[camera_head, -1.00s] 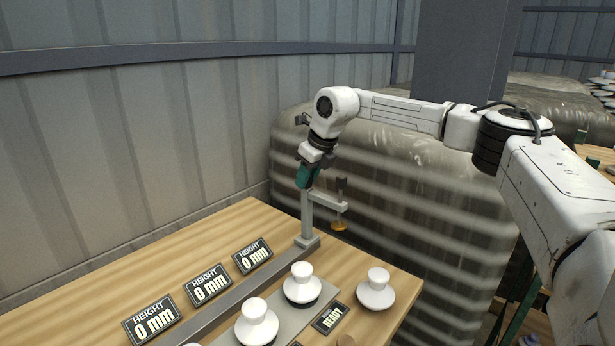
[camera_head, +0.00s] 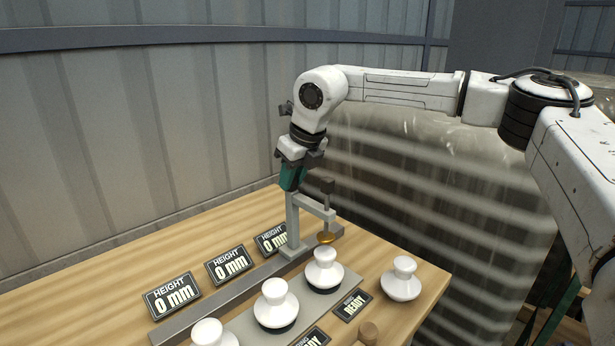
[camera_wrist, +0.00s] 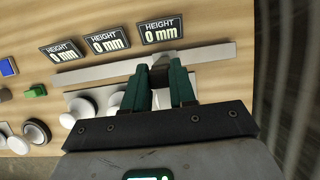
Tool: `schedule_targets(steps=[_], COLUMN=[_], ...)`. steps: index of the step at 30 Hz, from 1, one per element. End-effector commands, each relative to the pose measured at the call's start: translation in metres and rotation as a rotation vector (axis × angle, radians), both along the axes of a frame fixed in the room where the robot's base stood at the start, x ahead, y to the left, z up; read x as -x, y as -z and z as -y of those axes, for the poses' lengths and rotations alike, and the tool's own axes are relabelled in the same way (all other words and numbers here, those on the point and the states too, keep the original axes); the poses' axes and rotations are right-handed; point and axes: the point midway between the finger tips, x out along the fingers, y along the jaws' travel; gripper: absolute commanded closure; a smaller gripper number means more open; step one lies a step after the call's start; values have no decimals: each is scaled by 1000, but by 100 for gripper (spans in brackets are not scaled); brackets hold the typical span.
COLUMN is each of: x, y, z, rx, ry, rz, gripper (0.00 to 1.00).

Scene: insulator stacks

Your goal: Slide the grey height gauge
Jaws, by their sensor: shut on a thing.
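The grey height gauge (camera_head: 292,226) stands upright on a grey rail (camera_head: 220,297) along the table. Its side arm reaches right and carries a brass foot (camera_head: 326,238), just above the top of the farthest white insulator stack (camera_head: 324,268); I cannot tell if they touch. My gripper (camera_head: 291,180), with teal fingers, is shut on the top of the gauge's post. In the wrist view the teal fingers (camera_wrist: 162,78) close on a dark part at the post's top, hiding most of the gauge.
Two more stacks (camera_head: 275,303) (camera_head: 211,333) stand nearer in the row. A loose white insulator (camera_head: 402,280) sits to the right. Three height displays (camera_head: 229,265) behind the rail read 0 mm.

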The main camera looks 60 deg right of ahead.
Motion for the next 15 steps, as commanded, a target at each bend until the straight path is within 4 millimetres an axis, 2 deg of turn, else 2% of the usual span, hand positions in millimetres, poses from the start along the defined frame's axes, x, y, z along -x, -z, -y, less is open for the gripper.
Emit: schedule_targets(steps=[8, 9, 15], x=[-2, -2, -2], y=[1, 1, 1], z=[0, 0, 0], rx=[1, 1, 1], ry=[-1, -1, 0], rz=[5, 5, 5], gripper=[100, 72, 53])
